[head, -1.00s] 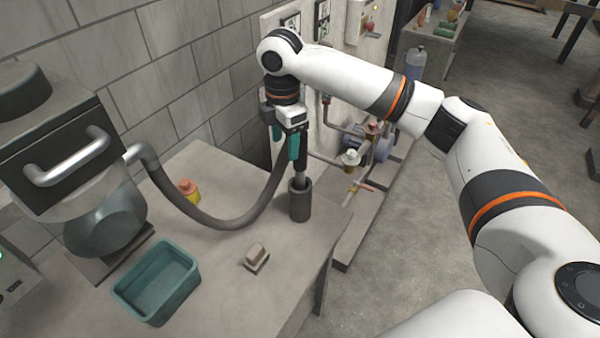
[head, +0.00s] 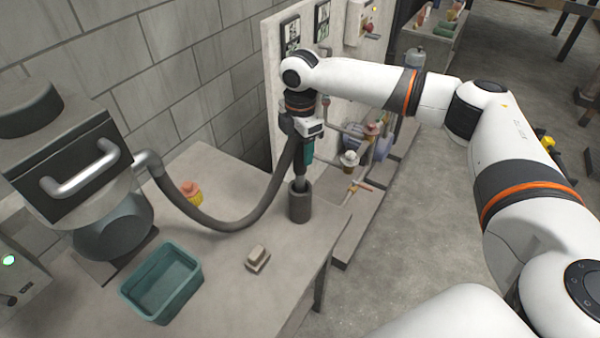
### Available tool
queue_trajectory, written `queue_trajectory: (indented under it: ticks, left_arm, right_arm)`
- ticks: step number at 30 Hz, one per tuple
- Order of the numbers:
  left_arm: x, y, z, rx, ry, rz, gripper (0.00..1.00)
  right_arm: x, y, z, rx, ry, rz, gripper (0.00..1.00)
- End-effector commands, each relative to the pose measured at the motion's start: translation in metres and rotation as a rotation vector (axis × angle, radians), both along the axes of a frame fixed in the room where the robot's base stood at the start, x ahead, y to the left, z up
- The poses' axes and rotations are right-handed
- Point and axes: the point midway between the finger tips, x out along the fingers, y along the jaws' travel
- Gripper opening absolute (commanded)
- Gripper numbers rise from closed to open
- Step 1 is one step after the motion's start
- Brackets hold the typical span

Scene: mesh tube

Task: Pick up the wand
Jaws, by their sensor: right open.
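The wand (head: 299,172) is a dark upright tube standing in a grey cylindrical holder (head: 299,205) near the table's right edge. A thick grey hose (head: 235,223) loops from the wand's upper part to the machine at left. My right gripper (head: 307,158) points down at the wand's upper part, with one teal finger visible to the wand's right. The other finger is hidden, and I cannot tell whether the jaws touch the wand. The right gripper is open. My left gripper is not in view.
The dark machine (head: 70,160) with a metal handle stands at left. A teal bin (head: 185,290), a small beige block (head: 257,259) and a yellow-and-pink item (head: 190,192) are on the table (head: 225,290). Pipes and valves (head: 348,160) stand close behind the gripper.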

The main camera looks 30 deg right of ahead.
Motion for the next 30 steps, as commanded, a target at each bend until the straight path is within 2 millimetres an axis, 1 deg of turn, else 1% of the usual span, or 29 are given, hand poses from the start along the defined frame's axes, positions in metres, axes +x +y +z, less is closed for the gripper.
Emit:
queue_trajectory:
  ticks: [1, 3, 6, 13, 14, 21, 24, 30]
  left_arm:
    - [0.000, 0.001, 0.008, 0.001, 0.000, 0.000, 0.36]
    - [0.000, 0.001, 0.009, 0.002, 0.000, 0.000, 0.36]
    - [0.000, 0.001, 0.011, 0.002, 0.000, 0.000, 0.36]
    - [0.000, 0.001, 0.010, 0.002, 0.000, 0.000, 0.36]
    - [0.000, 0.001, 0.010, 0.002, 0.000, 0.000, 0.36]
    - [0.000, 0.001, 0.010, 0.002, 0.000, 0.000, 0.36]
    - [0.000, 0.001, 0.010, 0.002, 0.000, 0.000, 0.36]
    - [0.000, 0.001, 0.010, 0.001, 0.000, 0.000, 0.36]
  right_arm:
    - [-0.001, 0.000, -0.005, -0.001, 0.003, 0.000, 0.56]
    - [-0.001, 0.000, -0.015, 0.000, 0.003, 0.000, 0.56]
    - [0.000, 0.000, -0.024, 0.000, 0.001, 0.000, 0.56]
    - [0.000, 0.000, -0.027, 0.000, 0.000, 0.001, 0.56]
    - [0.000, 0.000, -0.026, 0.000, 0.000, 0.001, 0.53]
    - [0.000, 0.000, -0.026, 0.000, 0.000, 0.001, 0.13]
    - [0.000, 0.000, -0.026, 0.000, 0.000, 0.001, 0.00]
    - [0.000, 0.000, -0.026, 0.000, -0.001, 0.001, 0.00]
